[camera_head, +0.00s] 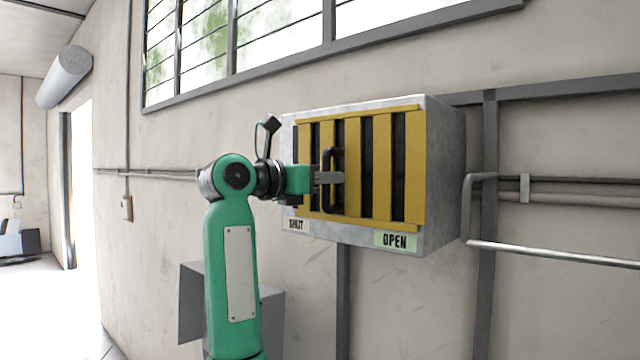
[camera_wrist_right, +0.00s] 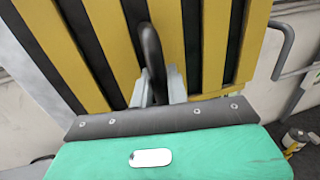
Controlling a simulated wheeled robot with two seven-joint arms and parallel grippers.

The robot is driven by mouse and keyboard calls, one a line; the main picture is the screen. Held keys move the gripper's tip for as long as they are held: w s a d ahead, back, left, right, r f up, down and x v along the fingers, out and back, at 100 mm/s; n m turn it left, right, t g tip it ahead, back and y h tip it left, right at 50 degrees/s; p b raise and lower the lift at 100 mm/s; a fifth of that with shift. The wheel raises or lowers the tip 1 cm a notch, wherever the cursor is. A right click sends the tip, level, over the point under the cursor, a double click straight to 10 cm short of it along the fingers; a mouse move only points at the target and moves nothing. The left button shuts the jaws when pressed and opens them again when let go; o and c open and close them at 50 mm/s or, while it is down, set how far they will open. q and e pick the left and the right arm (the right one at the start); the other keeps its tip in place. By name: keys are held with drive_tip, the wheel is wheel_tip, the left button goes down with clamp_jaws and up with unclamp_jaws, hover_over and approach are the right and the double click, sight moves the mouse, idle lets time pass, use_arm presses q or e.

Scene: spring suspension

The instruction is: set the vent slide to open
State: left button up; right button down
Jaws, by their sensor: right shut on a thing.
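The vent slide (camera_head: 380,165) is a yellow slatted plate with dark gaps, on the front of a grey metal box (camera_head: 445,165) fixed to the wall. A dark upright bar handle (camera_head: 328,195) stands out from the slide, left of its middle. A SHUT label (camera_head: 296,225) is at the lower left of the box and a green OPEN label (camera_head: 397,241) at the lower right. My right gripper (camera_head: 335,178) is shut on the handle. In the right wrist view the handle (camera_wrist_right: 150,50) rises between the two fingers. My left gripper is not in view.
A grey metal rail (camera_head: 550,254) juts from the wall right of the box. Pipes and grey struts run along the wall. A barred window (camera_head: 240,40) is above. A grey box (camera_head: 190,300) is behind my right arm.

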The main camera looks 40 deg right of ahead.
drive_tip(key=c, duration=1.4)
unclamp_jaws()
drive_tip(key=shift+s, duration=0.15)
drive_tip(key=shift+c, duration=0.2)
drive_tip(key=shift+s, duration=0.15)
drive_tip(key=w+a+b, duration=0.1)
drive_tip(key=a+b, duration=0.5)
drive_tip(key=a, duration=0.7)
drive_tip(key=shift+w+a, duration=0.25)
drive_tip(key=shift+a, duration=0.1)
